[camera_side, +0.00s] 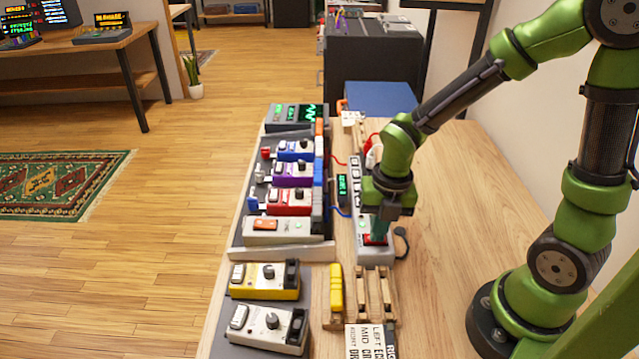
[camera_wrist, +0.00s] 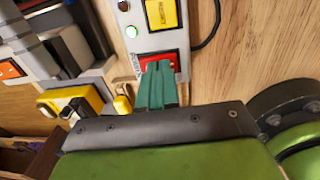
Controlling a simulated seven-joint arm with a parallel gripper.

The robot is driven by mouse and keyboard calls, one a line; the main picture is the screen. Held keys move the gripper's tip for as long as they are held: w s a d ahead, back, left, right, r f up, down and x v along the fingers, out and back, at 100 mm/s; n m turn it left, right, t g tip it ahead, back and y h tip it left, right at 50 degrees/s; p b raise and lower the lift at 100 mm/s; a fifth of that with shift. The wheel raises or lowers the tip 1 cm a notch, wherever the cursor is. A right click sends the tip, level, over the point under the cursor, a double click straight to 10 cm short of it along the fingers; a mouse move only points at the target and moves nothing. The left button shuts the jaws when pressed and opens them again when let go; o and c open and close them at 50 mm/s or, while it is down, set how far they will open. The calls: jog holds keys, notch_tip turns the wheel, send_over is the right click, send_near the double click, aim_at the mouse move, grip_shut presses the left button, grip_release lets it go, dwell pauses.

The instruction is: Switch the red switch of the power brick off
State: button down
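The power brick (camera_side: 388,250) is a long light-grey strip on the wooden bench, right of the pedal board. The red switch also shows in the side view (camera_side: 368,241), partly hidden by my fingers. My gripper (camera_side: 377,236) points down over it. In the wrist view its teal fingertips (camera_wrist: 159,68) lie side by side, shut with nothing between them, at the switch. I cannot tell whether they press it.
A pedal board (camera_side: 285,250) with several coloured pedals stands left of the brick. A yellow pedal (camera_side: 262,280) and a white pedal (camera_side: 268,328) are nearer. A black cable (camera_side: 402,242) loops right of the brick. The bench (camera_side: 450,190) is clear farther right.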

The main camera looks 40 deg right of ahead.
jog(key=shift+s+d, duration=0.2)
jog(key=shift+r, duration=0.1)
notch_tip(320, 180, up, 14)
jog(key=s+d, duration=0.1)
dwell(0.5)
jog(key=shift+s+d, duration=0.1)
jog(key=shift+w+a, duration=0.45)
jog(key=shift+w, duration=0.2)
jog(key=f, duration=0.9)
jog(key=w+a+f, duration=0.1)
jog(key=f, duration=0.4)
jog(key=shift+w+a, duration=0.1)
